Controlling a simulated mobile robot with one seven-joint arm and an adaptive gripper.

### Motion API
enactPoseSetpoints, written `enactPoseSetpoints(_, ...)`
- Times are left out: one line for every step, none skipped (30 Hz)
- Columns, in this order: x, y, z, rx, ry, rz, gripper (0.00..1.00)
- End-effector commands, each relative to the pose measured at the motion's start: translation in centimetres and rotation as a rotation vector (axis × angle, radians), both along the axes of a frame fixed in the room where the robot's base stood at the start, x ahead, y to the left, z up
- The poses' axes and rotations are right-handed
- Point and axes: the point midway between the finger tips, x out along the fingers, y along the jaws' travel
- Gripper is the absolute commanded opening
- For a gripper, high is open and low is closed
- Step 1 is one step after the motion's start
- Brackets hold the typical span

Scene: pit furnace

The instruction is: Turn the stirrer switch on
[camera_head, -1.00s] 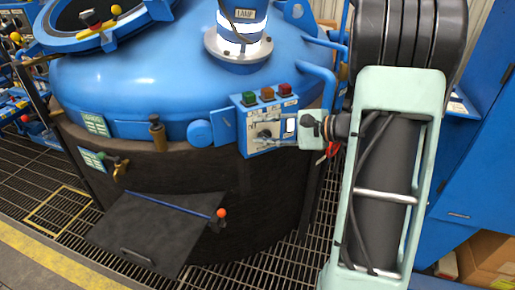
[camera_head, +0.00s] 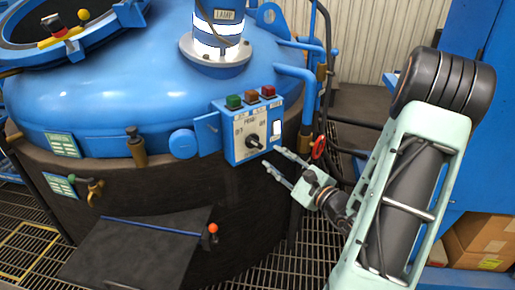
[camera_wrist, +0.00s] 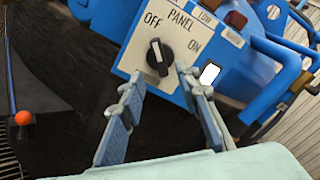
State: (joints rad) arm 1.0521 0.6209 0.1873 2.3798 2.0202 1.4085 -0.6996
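The blue control panel (camera_head: 244,152) is on the side of the furnace. It carries a black rotary knob (camera_head: 253,141) labelled OFF and ON. In the wrist view, the knob (camera_wrist: 159,57) has a white mark pointing roughly towards OFF. A white rectangular element (camera_head: 277,128) sits at the panel's right edge and also shows in the wrist view (camera_wrist: 209,74). I cannot read which control is the stirrer's. My gripper (camera_head: 272,157) is open and empty, just below and right of the knob. In the wrist view its fingertips (camera_wrist: 159,73) are spread on either side below the knob, apparently not touching it.
Green, brown and red buttons (camera_head: 251,97) line the panel's top. A blue pipe (camera_head: 308,85) and a red valve wheel (camera_head: 319,147) stand to the right. A dark plate (camera_head: 130,250) with an orange-tipped lever (camera_head: 213,228) is below left. Cardboard boxes (camera_head: 485,240) lie lower right.

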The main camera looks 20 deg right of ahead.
Motion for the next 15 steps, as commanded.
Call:
enactPoseSetpoints(1.0,0.3,0.0,0.000,-0.001,0.004,0.30)
enactPoseSetpoints(1.6,0.5,0.0,0.000,-0.001,0.004,0.30)
enactPoseSetpoints(2.4,0.7,-0.1,0.000,-0.001,0.005,0.30)
enactPoseSetpoints(3.0,0.8,0.0,0.000,-0.001,0.004,0.30)
enactPoseSetpoints(3.6,0.9,0.0,0.000,-0.002,0.004,0.30)
enactPoseSetpoints(4.3,1.0,-0.1,0.000,-0.001,0.005,0.30)
enactPoseSetpoints(4.8,1.1,0.0,0.000,-0.001,0.004,0.30)
enactPoseSetpoints(5.3,1.2,0.0,0.000,-0.001,0.004,0.30)
enactPoseSetpoints(5.9,1.4,0.0,0.001,0.000,0.004,0.30)
enactPoseSetpoints(6.3,1.4,0.0,0.001,0.000,0.004,0.30)
enactPoseSetpoints(6.7,1.5,0.0,0.001,0.000,0.002,0.30)
enactPoseSetpoints(7.1,1.6,-0.1,0.000,0.000,0.003,0.30)
enactPoseSetpoints(7.4,1.6,-0.1,0.001,0.001,0.004,0.30)
enactPoseSetpoints(7.6,1.7,-0.1,0.001,0.001,0.004,0.30)
enactPoseSetpoints(7.8,1.7,0.0,0.001,0.000,0.003,0.30)
